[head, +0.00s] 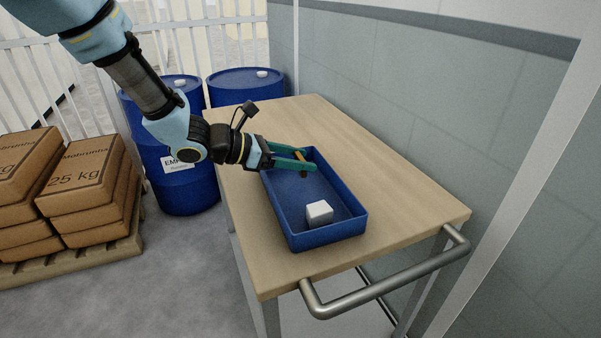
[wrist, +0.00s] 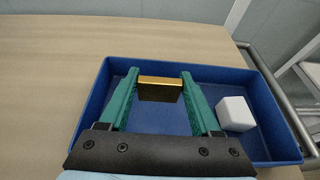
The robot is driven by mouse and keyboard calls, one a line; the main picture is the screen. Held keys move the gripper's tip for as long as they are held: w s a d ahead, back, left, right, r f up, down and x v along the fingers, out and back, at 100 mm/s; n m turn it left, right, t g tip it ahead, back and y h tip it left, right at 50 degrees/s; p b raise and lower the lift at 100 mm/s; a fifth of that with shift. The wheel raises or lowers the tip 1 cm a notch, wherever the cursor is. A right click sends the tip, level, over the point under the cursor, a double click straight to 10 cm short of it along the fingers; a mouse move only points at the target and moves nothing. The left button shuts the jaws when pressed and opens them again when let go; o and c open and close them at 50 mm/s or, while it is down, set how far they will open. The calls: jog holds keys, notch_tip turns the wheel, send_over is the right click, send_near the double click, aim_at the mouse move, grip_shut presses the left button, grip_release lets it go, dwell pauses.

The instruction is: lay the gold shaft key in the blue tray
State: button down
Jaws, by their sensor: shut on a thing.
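The gold shaft key (wrist: 160,90) is a short gold bar held between the green fingers of my gripper (wrist: 159,84). In the head view the key (head: 301,156) shows at the fingertips of my gripper (head: 303,160), over the far part of the blue tray (head: 327,240). The tray also shows in the wrist view (wrist: 283,130), beneath the fingers. My gripper is shut on the key. I cannot tell whether the key touches the tray floor.
A white block (head: 319,212) lies in the near part of the tray. The tray stands on a wooden-topped cart (head: 400,190) with a metal handrail (head: 390,282). Blue drums (head: 245,86) and stacked sacks (head: 90,180) stand beyond and left. The tabletop right of the tray is clear.

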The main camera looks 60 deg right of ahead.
jog(key=shift+f, duration=1.85)
jog(key=shift+c, duration=0.4)
grip_release()
jog(key=shift+f, duration=0.1)
jog(key=shift+r, duration=0.2)
jog(key=b+v, duration=0.1)
jog(key=v, duration=1.1)
jog(key=shift+w+f, duration=0.1)
jog(key=shift+f, duration=0.05)
